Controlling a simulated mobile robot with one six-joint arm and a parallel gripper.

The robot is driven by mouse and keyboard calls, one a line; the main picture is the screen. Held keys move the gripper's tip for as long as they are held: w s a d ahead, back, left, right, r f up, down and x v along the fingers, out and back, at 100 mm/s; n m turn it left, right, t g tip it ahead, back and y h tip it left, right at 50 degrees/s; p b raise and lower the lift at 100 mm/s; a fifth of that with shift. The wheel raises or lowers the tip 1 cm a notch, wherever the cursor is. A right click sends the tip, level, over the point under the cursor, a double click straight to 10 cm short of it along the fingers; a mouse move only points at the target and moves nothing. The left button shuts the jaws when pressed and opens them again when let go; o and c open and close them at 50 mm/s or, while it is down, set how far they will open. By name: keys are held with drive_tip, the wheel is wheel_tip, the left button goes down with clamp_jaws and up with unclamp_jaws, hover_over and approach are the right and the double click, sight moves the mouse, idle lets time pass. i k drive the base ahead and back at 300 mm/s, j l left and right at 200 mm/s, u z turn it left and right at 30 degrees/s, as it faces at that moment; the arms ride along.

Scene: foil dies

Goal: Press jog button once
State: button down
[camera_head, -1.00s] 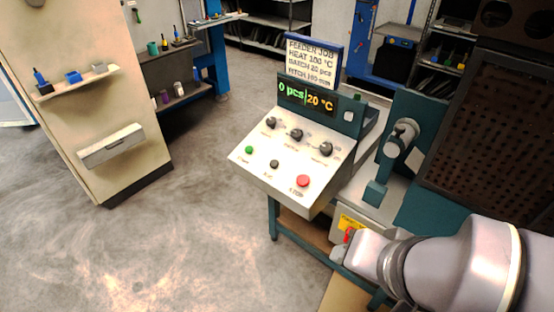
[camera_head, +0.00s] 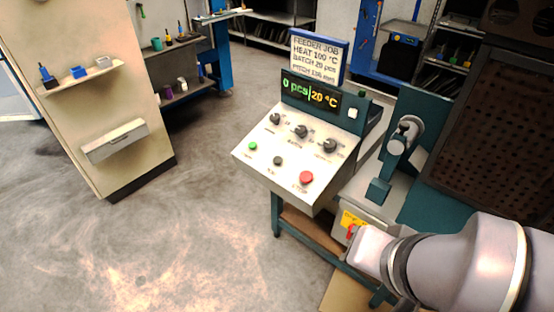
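The control panel (camera_head: 252,171) has a sloped light face with three buttons in its lower row. The middle one is small and dark (camera_head: 278,161), between a green button (camera_head: 253,146) and a larger red button (camera_head: 306,178). The labels under them are too blurred to read surely, so I cannot confirm which is jog. The display (camera_head: 310,94) reads 0 pcs and 20 °C. Part of my arm shows at the lower right, below and right of the panel. No gripper fingers can be made out, and nothing of mine touches the buttons.
Three dark knobs (camera_head: 301,131) sit above the buttons. A job sign (camera_head: 318,58) stands behind the display, reading HEAT 100 °C and BATCH 20 pcs. A teal machine part (camera_head: 380,190) stands right of the panel. The floor (camera_head: 190,240) to the left is clear.

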sight(277, 160)
drive_tip(key=i+j+z, duration=0.2)
drive_tip(key=j+z, duration=0.2)
drive_tip(key=j, duration=0.25)
drive_tip(key=j+z, duration=0.35)
drive_tip(key=j, duration=0.3)
drive_tip(key=j+z, duration=0.4)
drive_tip(key=j, duration=0.35)
